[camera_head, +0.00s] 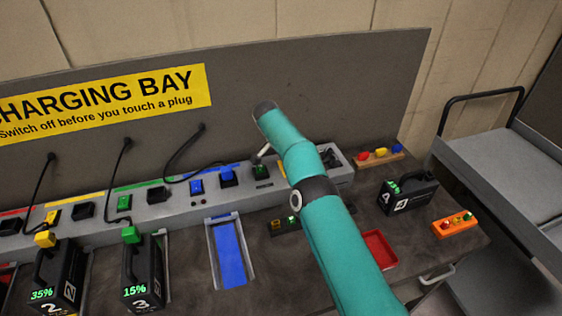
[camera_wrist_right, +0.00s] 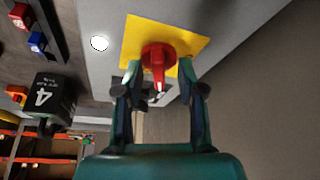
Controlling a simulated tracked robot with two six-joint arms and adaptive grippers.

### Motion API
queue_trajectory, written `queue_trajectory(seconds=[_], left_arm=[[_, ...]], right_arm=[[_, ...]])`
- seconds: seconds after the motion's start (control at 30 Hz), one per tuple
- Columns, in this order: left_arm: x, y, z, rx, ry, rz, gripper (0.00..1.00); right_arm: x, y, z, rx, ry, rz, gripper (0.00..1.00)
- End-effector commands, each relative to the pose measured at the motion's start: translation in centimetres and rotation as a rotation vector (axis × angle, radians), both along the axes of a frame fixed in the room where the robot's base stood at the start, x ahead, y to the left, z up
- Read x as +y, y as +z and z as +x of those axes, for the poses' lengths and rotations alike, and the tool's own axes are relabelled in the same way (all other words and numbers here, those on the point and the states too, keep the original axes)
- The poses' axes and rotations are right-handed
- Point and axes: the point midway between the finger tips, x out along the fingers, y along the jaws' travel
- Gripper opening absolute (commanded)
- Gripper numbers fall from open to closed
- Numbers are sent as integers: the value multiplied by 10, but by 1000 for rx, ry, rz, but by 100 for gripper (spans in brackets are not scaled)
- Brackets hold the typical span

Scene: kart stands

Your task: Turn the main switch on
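The main switch is a red rotary knob (camera_wrist_right: 158,56) on a yellow plate (camera_wrist_right: 192,45), seen in the right wrist view. Its red handle points down in that picture. My right gripper (camera_wrist_right: 158,76) is open, with one finger on each side of the handle. Gaps show between handle and fingers, so I cannot see any contact. In the head view my teal right arm covers the switch and nearly all of the gripper. My left gripper is in neither view.
A grey charging strip (camera_head: 180,207) with coloured sockets and plugs runs along the bench. A red tray (camera_head: 380,250) and an orange block (camera_head: 454,225) lie right of my arm. A grey cart (camera_head: 490,150) stands at right.

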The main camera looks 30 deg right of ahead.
Motion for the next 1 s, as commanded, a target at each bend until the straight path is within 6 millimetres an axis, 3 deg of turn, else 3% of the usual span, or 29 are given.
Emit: queue_trajectory(seconds=[0.3, 0.6, 1.0], left_arm=[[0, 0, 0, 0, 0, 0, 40], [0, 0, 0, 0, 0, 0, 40], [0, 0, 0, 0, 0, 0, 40]], right_arm=[[14, 27, 0, -1, 4, 1, 39], [37, 27, -5, 1, 5, 2, 39], [115, 25, -16, 1, 4, 1, 39]])
